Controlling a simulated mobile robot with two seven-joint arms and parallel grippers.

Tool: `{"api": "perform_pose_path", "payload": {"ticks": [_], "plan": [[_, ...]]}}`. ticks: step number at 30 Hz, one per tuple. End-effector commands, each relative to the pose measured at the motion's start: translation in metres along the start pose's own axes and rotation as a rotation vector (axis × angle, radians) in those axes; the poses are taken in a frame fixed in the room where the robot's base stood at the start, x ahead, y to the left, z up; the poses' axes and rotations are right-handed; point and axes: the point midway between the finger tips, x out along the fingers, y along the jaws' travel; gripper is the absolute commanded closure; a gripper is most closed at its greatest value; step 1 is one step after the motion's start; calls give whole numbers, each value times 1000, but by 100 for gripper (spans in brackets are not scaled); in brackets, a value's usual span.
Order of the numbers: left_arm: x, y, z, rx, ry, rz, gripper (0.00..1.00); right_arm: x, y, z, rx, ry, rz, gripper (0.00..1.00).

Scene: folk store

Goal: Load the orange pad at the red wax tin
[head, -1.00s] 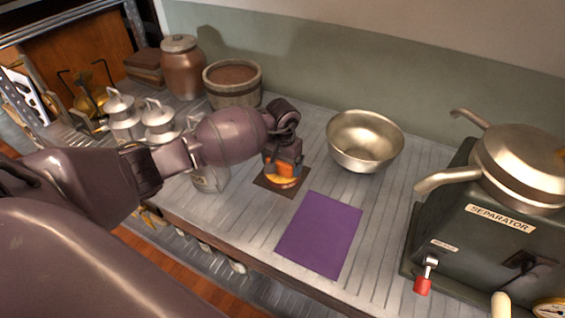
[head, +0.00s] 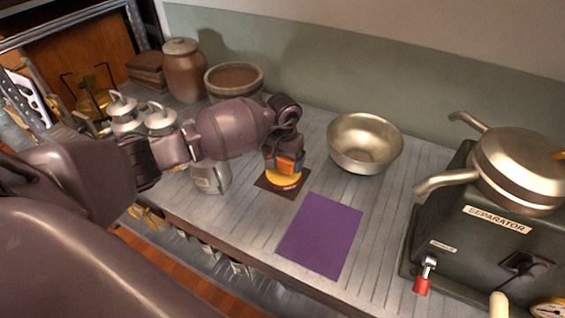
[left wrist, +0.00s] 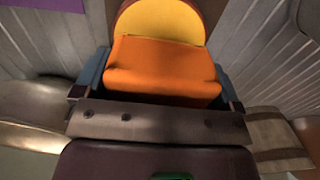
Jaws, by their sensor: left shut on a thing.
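My left gripper (head: 284,153) is shut on the orange pad (head: 289,164), a small block. The left wrist view shows the pad (left wrist: 162,68) between the blue-grey fingers. Just below the pad in the head view is the round wax tin (head: 284,181) with a yellow wax face, standing on a dark brown square mat (head: 298,186). The yellow wax (left wrist: 162,19) shows right beyond the pad in the left wrist view. I cannot tell whether pad and wax touch. The tin's red wall is mostly hidden. My right gripper is out of view.
A purple mat (head: 320,236) lies in front on the grey slatted counter. A metal bowl (head: 364,143) stands behind right, and a dark separator machine (head: 480,240) stands at the right. Metal canisters (head: 211,178), a wooden tub (head: 234,84) and a brown jar (head: 185,75) are left.

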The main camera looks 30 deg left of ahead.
Motion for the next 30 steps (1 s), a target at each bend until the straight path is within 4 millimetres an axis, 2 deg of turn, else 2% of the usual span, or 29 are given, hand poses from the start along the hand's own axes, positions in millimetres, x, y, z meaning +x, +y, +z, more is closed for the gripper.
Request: {"api": "perform_pose_path", "payload": {"ticks": [18,30], "plan": [[-42,0,-1,1,3,0,32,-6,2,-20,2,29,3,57],[-44,0,0,0,1,0,32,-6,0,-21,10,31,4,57]]}}
